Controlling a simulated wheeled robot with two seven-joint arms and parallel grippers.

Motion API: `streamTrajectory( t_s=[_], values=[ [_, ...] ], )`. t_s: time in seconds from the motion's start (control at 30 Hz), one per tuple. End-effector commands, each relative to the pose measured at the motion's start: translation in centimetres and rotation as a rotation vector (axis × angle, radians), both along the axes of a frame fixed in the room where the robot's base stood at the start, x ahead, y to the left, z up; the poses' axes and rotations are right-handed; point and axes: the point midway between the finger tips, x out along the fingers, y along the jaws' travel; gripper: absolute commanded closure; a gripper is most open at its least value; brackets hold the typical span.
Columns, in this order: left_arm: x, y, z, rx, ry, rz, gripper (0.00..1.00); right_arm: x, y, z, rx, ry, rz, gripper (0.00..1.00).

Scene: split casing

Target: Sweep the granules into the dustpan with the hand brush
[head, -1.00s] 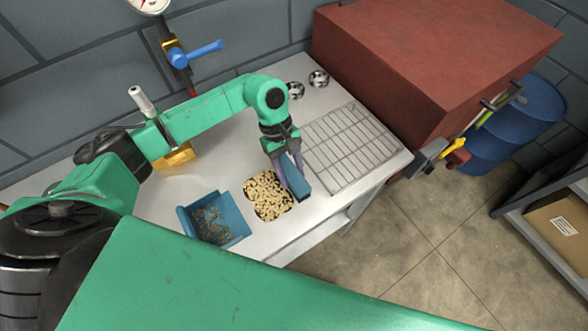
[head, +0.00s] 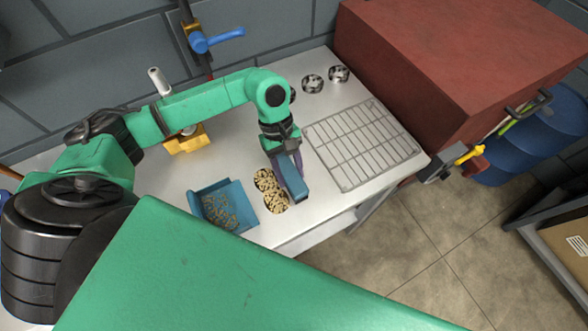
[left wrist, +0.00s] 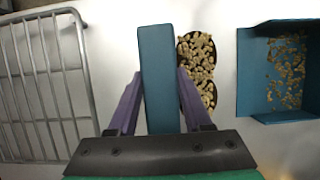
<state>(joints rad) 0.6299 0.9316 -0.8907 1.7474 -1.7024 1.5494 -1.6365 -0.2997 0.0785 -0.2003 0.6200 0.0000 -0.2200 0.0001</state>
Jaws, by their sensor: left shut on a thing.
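The blue hand brush (head: 293,187) is held in my left gripper (head: 287,168), whose purple fingers are shut on it. In the left wrist view the brush (left wrist: 157,75) stands between the two fingers. The pale granules (head: 273,193) lie on the table just left of the brush, in two joined patches on a dark ground. They also show in the left wrist view (left wrist: 198,70), right of the brush. The blue dustpan (head: 223,206) lies left of the granules, with granules on its floor; its open side faces them. My right gripper is not in view.
A wire rack (head: 362,147) lies right of the brush, near a red-brown box (head: 450,60). A yellow block (head: 186,142) and small metal rings (head: 312,84) stand farther back. Bare white table lies behind the dustpan.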

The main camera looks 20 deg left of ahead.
Motion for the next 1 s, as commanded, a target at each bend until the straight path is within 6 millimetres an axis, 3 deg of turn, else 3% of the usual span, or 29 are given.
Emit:
streamTrajectory(
  t_s=[1.0],
  values=[
    [-2.8,2.4,0.1,0.002,0.001,0.000,0.95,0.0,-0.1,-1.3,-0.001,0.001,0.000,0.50]
  ],
)
